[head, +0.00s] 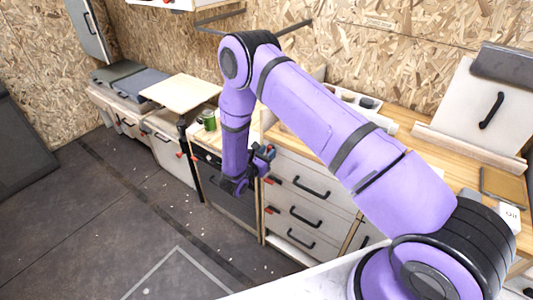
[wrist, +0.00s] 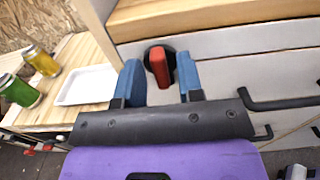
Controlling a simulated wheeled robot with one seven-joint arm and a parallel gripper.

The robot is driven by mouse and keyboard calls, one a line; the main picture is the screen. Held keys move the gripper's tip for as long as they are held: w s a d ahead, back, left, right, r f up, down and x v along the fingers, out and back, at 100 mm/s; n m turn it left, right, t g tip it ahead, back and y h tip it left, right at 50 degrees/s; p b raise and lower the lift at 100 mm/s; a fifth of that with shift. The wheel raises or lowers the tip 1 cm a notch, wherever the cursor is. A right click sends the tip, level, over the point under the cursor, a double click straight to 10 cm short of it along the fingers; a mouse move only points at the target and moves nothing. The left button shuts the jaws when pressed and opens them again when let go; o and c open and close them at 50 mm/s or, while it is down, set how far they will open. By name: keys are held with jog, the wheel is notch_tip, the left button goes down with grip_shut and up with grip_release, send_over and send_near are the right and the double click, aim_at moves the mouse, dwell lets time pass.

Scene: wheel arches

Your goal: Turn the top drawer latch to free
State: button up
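The top drawer latch is a red bar (wrist: 159,66) on a round black base, on the pale drawer front just under the wooden worktop. In the wrist view the bar points roughly up and down. My gripper (wrist: 158,80) is open, with one blue finger on each side of the bar and a visible gap to each. In the head view my gripper (head: 262,156) is at the upper left of the drawer unit and mostly hides this latch. The top drawer's black handle (wrist: 282,100) is to the right of my gripper.
Lower drawers show red latches (head: 272,180) and black handles (head: 306,217). The floor (head: 110,220) in front is mostly clear.

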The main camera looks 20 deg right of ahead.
grip_shut()
jog(key=shift+n, duration=0.4)
jog(key=n, duration=1.7)
jog(key=shift+w+a+f, duration=0.2)
jog(key=shift+f, duration=0.05)
jog(key=shift+o, duration=1.1)
grip_release()
